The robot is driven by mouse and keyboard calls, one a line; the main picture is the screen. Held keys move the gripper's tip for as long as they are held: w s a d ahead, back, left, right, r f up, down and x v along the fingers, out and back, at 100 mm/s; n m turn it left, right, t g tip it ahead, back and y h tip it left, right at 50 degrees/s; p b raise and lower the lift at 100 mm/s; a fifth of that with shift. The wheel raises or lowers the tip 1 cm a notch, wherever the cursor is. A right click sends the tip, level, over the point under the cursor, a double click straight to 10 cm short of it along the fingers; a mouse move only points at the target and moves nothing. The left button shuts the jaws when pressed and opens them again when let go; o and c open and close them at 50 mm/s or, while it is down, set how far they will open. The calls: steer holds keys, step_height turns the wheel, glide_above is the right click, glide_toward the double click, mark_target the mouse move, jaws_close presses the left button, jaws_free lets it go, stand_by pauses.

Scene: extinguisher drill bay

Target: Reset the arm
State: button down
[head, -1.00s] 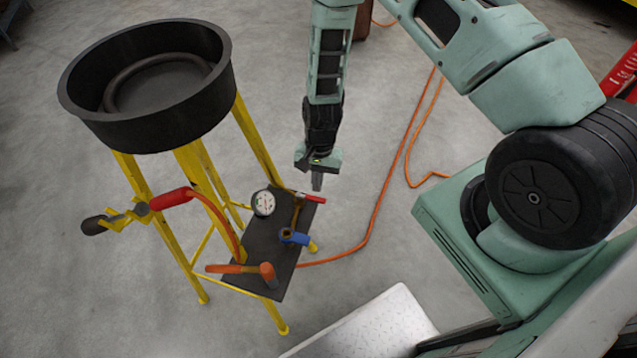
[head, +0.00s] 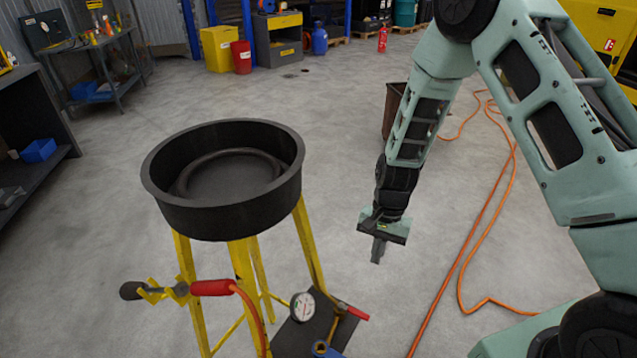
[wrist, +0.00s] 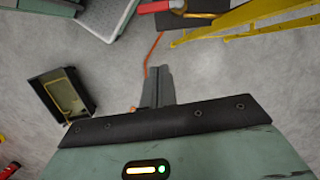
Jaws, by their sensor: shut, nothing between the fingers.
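My gripper (head: 378,250) hangs pointing down over bare floor in the head view, to the right of the round black pan and above the small shelf. Its fingers are together and hold nothing. In the wrist view the shut fingers (wrist: 158,86) stand out against grey floor. My arm comes down from the upper right, bent at the elbow.
A black pan (head: 160,205) sits on a yellow stand (head: 188,290), with a red-gripped nozzle (head: 212,288), a gauge (head: 303,306) and a dark shelf (head: 290,338) below. An orange hose (head: 462,270) runs along the floor. A brown bin (head: 394,100) stands behind my arm.

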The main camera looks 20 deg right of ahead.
steer(key=s+a+r+n, duration=0.3)
steer(key=a+r, duration=0.2)
steer(key=r, duration=0.2)
steer(key=s+a+r+n, duration=0.3)
steer(key=a+r+n, duration=0.1)
steer(key=a+r, duration=0.25)
steer(key=s+a+r+n+t, duration=0.1)
steer(key=s+r+n, duration=0.3)
steer(key=s, duration=0.3)
steer(key=s+a+r+n+t+h, duration=0.1)
steer(key=s+r+n, duration=0.4)
steer(key=s+r, duration=0.2)
steer(key=shift+s+r, duration=0.15)
steer(key=shift+s, duration=0.65)
